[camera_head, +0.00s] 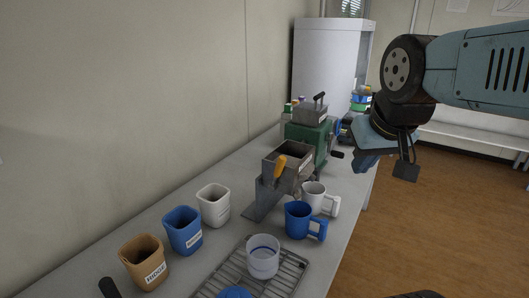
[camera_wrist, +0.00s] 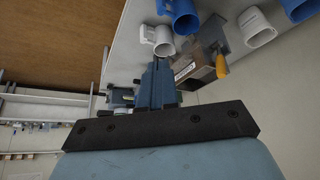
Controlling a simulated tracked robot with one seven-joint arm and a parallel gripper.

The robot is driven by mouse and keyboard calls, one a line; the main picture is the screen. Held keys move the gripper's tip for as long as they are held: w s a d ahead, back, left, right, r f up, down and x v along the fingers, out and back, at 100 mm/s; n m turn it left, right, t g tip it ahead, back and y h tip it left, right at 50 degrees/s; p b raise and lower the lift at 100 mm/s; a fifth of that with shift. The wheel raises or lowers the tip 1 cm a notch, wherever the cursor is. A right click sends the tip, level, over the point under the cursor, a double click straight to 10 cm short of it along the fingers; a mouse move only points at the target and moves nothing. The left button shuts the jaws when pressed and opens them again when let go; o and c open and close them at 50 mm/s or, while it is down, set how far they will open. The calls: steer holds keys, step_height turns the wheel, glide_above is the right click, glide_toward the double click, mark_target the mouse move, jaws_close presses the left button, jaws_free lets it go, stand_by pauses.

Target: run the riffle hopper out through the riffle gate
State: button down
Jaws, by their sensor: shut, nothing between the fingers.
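The riffle hopper (camera_head: 289,162) is an open-topped grey metal box on a stand on the bench, in the middle of the head view. An orange handle (camera_head: 280,167), seemingly the riffle gate's, stands tilted on its near side. The handle also shows in the wrist view (camera_wrist: 221,67), beside the hopper (camera_wrist: 194,72). A white mug (camera_head: 315,197) and a blue mug (camera_head: 298,221) stand by the hopper's right and near side. My gripper (camera_head: 363,167) is shut and empty, in the air to the right of the hopper, apart from it. The hopper's contents cannot be made out.
A green machine (camera_head: 307,137) stands close behind the hopper. White (camera_head: 213,207), blue (camera_head: 183,232) and tan (camera_head: 144,264) tubs line the left. A clear beaker (camera_head: 262,262) stands on a wire rack (camera_head: 288,276) in front. Open space lies right of the bench.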

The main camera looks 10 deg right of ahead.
steer(key=w+a+r+n+g+h, duration=0.1)
steer(key=w+a+r+n+g, duration=0.15)
steer(key=w+a+n, duration=1)
steer(key=w+a+r+n+g+h, duration=0.2)
steer(key=w+a+n+g, duration=0.4)
steer(key=n, duration=1.1)
steer(key=t, duration=0.2)
glide_above(277, 173)
steer(key=w+a, duration=0.2)
steer(key=shift+s+d+f, duration=0.1)
steer(key=shift+f, duration=5.35)
steer(key=shift+s, duration=0.1)
